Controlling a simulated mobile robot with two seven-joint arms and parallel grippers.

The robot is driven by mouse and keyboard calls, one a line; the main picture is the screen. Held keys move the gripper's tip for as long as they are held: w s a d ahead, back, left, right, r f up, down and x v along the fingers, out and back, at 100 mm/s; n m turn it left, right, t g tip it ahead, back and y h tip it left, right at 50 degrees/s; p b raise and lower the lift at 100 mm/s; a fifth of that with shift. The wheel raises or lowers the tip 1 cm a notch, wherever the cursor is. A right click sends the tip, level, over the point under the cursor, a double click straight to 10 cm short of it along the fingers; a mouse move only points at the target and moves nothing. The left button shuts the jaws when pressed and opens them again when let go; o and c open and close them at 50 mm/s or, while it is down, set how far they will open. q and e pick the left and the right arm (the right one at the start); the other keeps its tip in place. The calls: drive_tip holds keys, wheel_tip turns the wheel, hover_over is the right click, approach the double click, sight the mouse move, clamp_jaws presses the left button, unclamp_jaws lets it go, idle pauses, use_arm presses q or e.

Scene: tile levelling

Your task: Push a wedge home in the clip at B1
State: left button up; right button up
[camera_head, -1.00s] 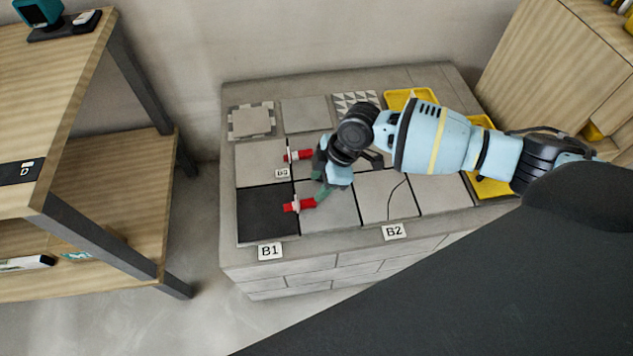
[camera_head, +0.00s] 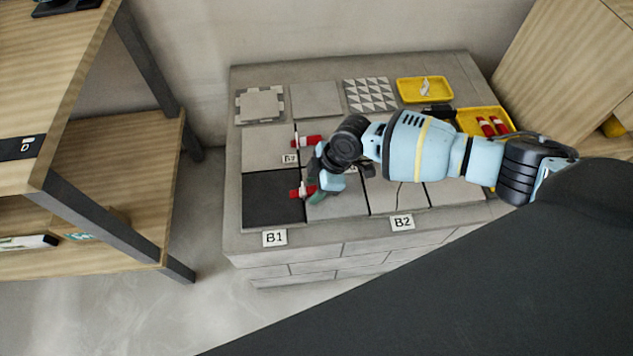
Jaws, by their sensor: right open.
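A red wedge (camera_head: 308,190) sits in a small white clip (camera_head: 300,191) at the joint between the dark tile (camera_head: 272,198) and the grey tile to its right. The white B1 label (camera_head: 275,238) is on the block's front edge below. My left gripper is out of view.
A second red wedge in a clip (camera_head: 306,141) lies behind, by another label. Patterned tiles (camera_head: 370,94) lie at the back. A yellow tray (camera_head: 424,90) and another yellow tray with red wedges (camera_head: 487,127) are at the right. A wooden shelf (camera_head: 110,190) stands left.

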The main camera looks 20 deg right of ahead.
drive_tip(key=shift+c, duration=0.2)
drive_tip(key=c, duration=0.9)
clamp_jaws()
